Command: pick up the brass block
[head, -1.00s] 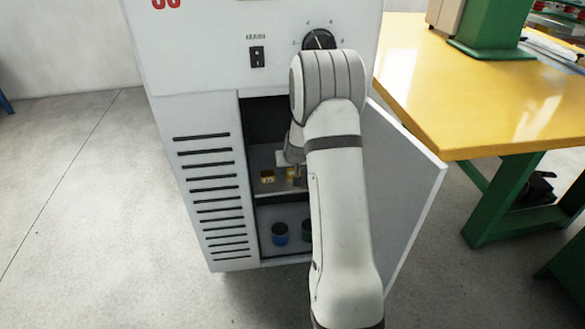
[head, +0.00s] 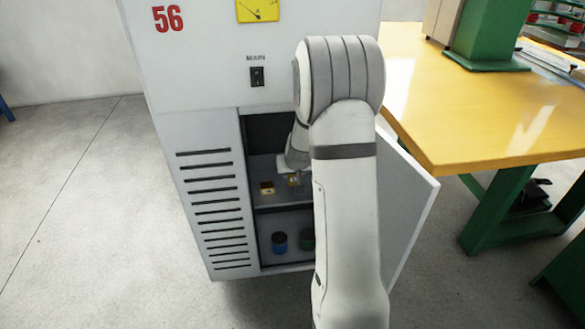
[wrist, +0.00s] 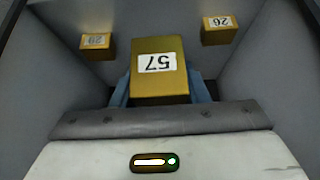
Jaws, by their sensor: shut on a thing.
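The brass block marked 57 (wrist: 158,85) sits between the blue fingers of my gripper (wrist: 160,92) in the wrist view. My gripper is shut on it. In the head view my gripper (head: 294,172) reaches into the open cabinet, and the held block (head: 294,180) shows just below it, partly hidden by my arm. The block appears slightly raised over the upper shelf. Its underside is hidden.
Two more brass blocks, one at left (wrist: 97,43) and one marked 26 (wrist: 219,30), stand deeper in the compartment. The open door (head: 405,210) and yellow table (head: 460,120) stand right.

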